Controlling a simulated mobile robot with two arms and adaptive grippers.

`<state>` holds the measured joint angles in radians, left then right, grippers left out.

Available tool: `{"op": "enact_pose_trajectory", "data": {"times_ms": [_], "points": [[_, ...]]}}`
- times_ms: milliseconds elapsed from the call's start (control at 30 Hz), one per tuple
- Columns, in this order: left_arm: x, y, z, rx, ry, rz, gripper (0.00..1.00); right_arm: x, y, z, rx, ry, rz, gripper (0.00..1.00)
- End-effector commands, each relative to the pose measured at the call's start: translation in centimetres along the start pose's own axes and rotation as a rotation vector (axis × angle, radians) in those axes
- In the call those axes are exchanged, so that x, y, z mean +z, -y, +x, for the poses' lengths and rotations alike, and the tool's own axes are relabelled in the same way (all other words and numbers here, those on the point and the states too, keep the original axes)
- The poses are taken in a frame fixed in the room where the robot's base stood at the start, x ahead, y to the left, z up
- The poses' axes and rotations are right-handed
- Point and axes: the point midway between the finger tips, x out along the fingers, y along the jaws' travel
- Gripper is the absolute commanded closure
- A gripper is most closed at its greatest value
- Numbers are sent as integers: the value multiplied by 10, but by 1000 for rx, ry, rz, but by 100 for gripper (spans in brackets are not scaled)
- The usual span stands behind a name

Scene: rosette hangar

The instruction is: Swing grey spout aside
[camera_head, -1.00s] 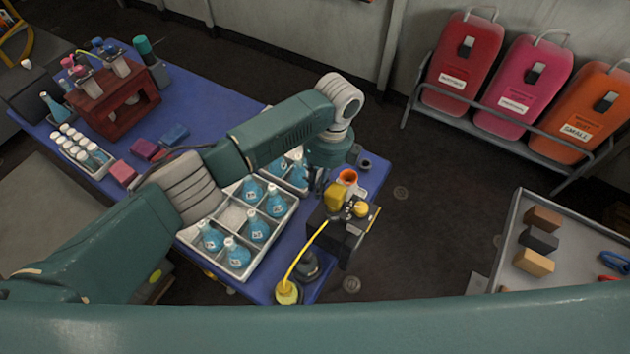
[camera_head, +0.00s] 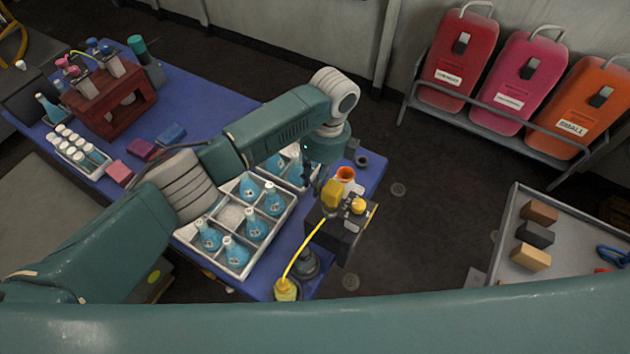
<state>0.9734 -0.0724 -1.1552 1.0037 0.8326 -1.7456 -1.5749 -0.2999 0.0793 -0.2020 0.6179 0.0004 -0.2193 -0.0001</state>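A dark box (camera_head: 338,238) with a yellow head (camera_head: 333,196) stands at the right end of the blue table. A yellow tube (camera_head: 304,250) runs from it down to a yellow-capped bottle (camera_head: 286,290). A cup with an orange inside (camera_head: 346,174) is just behind the yellow head. I cannot make out a grey spout clearly; the parts there are small and partly hidden. My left gripper (camera_head: 308,172) points down by the yellow head, on its left side. Its dark fingers are small and overlapped by the wrist, so their opening and any contact are unclear. My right gripper is out of view.
A white crate (camera_head: 216,262) of blue flasks stands under my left arm. A red-brown rack (camera_head: 112,112), a rack of white-capped vials (camera_head: 70,158) and small blocks lie farther left. A grey tray table (camera_head: 508,225) is at right, with bare floor between.

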Motion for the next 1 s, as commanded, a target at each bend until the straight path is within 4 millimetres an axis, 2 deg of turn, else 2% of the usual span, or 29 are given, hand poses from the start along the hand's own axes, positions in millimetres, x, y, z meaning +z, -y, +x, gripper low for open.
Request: {"op": "enact_pose_trajectory", "data": {"times_ms": [300,500,700,1000], "points": [[0,1,-65,-5,3,1,79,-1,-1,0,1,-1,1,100],[0,1,-99,-4,2,0,79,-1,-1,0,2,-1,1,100],[-1,0,-113,-2,1,0,79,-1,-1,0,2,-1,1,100],[-1,0,-114,-2,1,0,79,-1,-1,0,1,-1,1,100]]}}
